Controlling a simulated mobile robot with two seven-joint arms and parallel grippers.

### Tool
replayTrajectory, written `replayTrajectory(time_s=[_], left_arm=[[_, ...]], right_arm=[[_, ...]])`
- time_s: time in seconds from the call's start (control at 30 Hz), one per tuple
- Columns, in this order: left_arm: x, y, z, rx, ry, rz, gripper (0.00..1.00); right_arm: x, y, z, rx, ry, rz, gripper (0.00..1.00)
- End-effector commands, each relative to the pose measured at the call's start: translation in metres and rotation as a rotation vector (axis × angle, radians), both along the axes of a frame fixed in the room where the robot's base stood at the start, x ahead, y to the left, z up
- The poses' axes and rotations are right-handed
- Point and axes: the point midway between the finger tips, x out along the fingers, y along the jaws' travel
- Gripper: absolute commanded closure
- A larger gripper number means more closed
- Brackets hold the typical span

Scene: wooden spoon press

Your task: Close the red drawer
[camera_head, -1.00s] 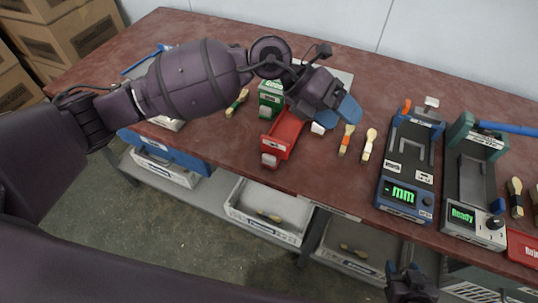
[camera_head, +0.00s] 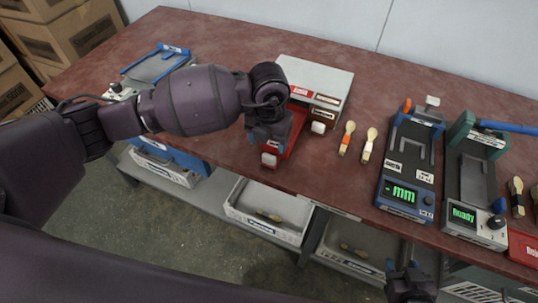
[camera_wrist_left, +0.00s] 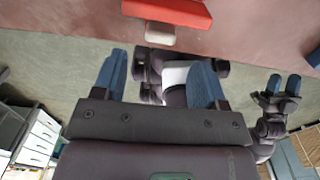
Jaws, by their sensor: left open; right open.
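The red drawer (camera_head: 294,137) is pulled out from the front of a white-topped cabinet (camera_head: 314,76) on the table. Its pale handle (camera_head: 269,160) faces the table's front edge. In the left wrist view the red drawer (camera_wrist_left: 168,11) and its handle (camera_wrist_left: 160,34) show at the top, beyond the fingertips. My left gripper (camera_wrist_left: 160,75) is open with nothing between its blue fingers. In the head view my left wrist covers part of the drawer and most of the gripper. My right gripper (camera_head: 409,285) is open, low at the front, away from the cabinet.
A brown drawer front (camera_head: 325,116) with a pale knob is beside the red drawer. Two wooden spoons (camera_head: 346,138) lie to the right, then a blue gauge device (camera_head: 409,165) and a green-and-grey device (camera_head: 473,185). A blue-framed tray (camera_head: 157,63) is at the left.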

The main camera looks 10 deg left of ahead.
Motion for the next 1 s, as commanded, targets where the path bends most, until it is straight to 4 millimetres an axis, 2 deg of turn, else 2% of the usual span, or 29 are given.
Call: replayTrajectory(time_s=[0.03,0.2,0.4,0.83,1.0], left_arm=[[-0.001,0.000,-0.011,0.000,0.004,0.001,0.34],[-0.001,-0.001,-0.039,-0.001,0.002,-0.001,0.34],[0.000,0.000,-0.061,-0.002,0.001,-0.001,0.34],[0.000,-0.001,-0.067,-0.002,-0.001,-0.002,0.34],[0.000,-0.001,-0.067,-0.002,-0.001,-0.002,0.59]], right_arm=[[-0.001,0.000,-0.003,0.000,0.005,0.000,0.51],[-0.004,0.000,-0.007,-0.001,0.013,-0.001,0.51],[-0.005,-0.001,-0.009,-0.002,0.018,-0.001,0.51],[0.000,0.000,-0.007,-0.001,0.008,0.002,0.51],[0.001,0.001,-0.006,-0.001,0.004,0.002,0.51]])
